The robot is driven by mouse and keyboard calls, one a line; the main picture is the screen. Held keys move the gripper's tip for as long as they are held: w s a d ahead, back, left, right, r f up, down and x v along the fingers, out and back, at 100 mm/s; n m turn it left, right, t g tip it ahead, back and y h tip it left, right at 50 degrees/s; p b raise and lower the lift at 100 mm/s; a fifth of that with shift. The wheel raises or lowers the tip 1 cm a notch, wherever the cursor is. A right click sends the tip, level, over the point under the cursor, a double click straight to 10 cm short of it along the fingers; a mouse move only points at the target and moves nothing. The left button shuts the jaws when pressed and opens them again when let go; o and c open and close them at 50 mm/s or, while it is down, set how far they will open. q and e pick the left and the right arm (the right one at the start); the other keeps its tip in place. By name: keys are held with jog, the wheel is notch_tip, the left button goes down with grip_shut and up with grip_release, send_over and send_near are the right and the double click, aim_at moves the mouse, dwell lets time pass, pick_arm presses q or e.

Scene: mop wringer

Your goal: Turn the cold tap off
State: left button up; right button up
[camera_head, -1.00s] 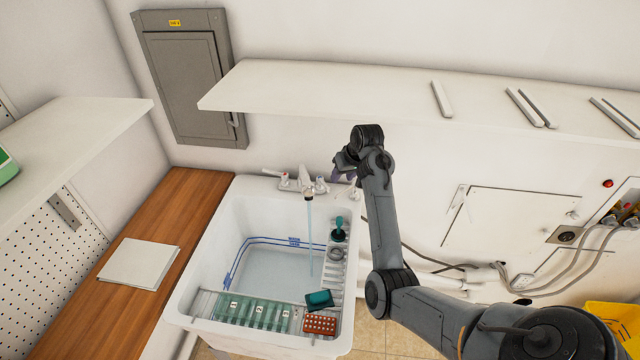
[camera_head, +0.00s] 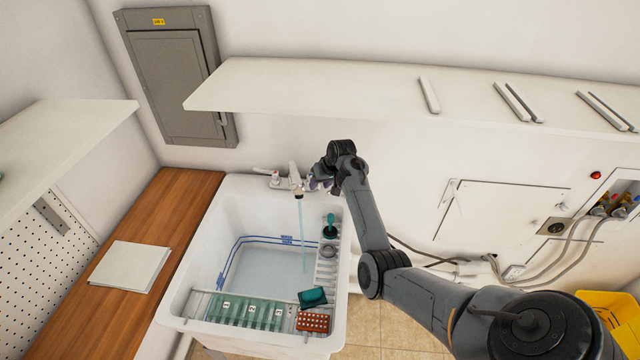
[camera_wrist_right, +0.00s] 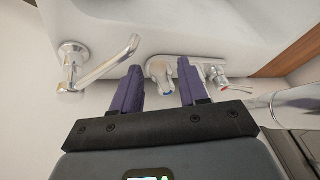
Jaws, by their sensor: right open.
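The cold tap (camera_wrist_right: 161,73), a chrome handle with a blue mark, lies between the two purple fingers of my right gripper (camera_wrist_right: 160,76) in the right wrist view. The fingers are open on either side of it; I cannot tell whether either touches it. In the head view my right gripper (camera_head: 317,182) is at the back rim of the sink, largely hiding the cold tap. The spout (camera_head: 295,182) stands just left of it, and a thin stream of water (camera_head: 303,235) runs into the sink (camera_head: 185,290). The red-marked hot tap (camera_wrist_right: 220,80) is beside the spout. My left gripper is not in view.
A chrome bent-arm fitting (camera_wrist_right: 105,68) is close to one finger. A white shelf (camera_head: 300,95) overhangs the back wall. A teal plunger-like item (camera_head: 330,226), a teal block (camera_head: 312,297) and an orange-red rack (camera_head: 313,321) sit along the sink's right and front.

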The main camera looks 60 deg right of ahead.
jog(key=shift+w+f, duration=0.1)
jog(key=shift+f, duration=0.15)
jog(key=shift+c, duration=0.3)
grip_shut()
